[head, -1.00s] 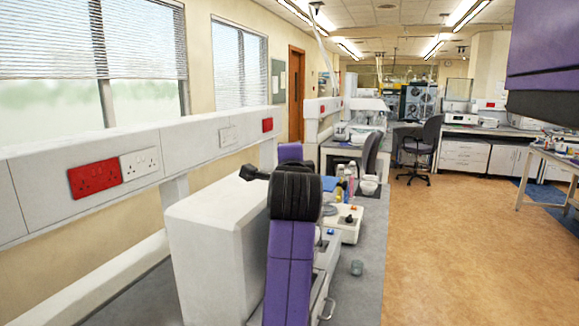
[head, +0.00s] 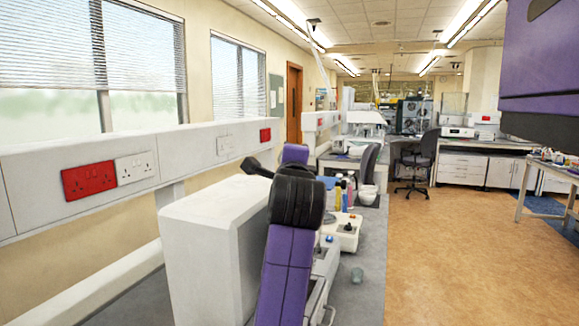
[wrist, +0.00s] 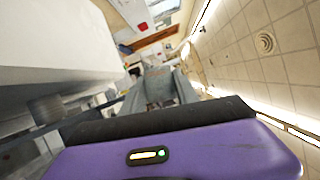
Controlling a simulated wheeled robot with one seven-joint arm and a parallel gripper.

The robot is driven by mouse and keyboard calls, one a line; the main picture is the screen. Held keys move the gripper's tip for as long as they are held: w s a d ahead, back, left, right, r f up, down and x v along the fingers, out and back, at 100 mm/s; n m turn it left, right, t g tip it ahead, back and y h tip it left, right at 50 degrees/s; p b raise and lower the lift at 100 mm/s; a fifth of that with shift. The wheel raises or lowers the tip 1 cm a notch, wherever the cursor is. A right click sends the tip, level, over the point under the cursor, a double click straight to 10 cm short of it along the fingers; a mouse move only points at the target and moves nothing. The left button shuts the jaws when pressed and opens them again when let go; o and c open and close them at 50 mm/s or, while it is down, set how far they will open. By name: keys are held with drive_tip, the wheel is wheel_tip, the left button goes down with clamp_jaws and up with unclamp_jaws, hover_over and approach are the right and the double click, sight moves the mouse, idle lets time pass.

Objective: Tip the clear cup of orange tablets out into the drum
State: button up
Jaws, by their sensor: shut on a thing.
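My gripper (wrist: 158,78) shows in the middle of the wrist view, with its grey fingers pointing away from the camera. It is shut on what looks like the clear cup, which barely stands out between the fingers; I see no orange tablets. The wrist view is strongly tilted, with the ceiling at the right. In the head view my arm's purple and black links hide the gripper and the held thing. I cannot make out the drum for certain in either view.
A large white box-shaped machine (head: 205,250) stands on the bench left of my arm. The floor (head: 470,255) at the right is clear.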

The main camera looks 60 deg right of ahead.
drive_tip(key=shift+s+m+h+b, duration=0.3)
drive_tip(key=shift+m+b, duration=0.55)
drive_tip(key=shift+b, duration=0.5)
drive_tip(key=shift+s+m+h+b, duration=0.15)
drive_tip(key=shift+m+h+b, duration=0.2)
drive_tip(key=shift+m+b, duration=0.75)
drive_tip(key=shift+s+m+h+b, duration=0.3)
drive_tip(key=shift+m+b, duration=0.25)
drive_tip(key=shift+b, duration=1.1)
drive_tip(key=shift+s+d+m+g+h+b, duration=0.1)
drive_tip(key=shift+s+m+g+h+b, duration=0.2)
drive_tip(key=shift+m+b, duration=0.75)
drive_tip(key=shift+s+m+g+h+b, duration=0.1)
drive_tip(key=shift+m+h+b, duration=0.25)
drive_tip(key=shift+m+b, duration=0.65)
drive_tip(key=shift+s+m+g+b, duration=0.15)
drive_tip(key=shift+m+g+b, duration=0.25)
drive_tip(key=shift+b, duration=0.45)
drive_tip(key=shift+r+t+p, duration=0.15)
drive_tip(key=shift+t+p, duration=0.15)
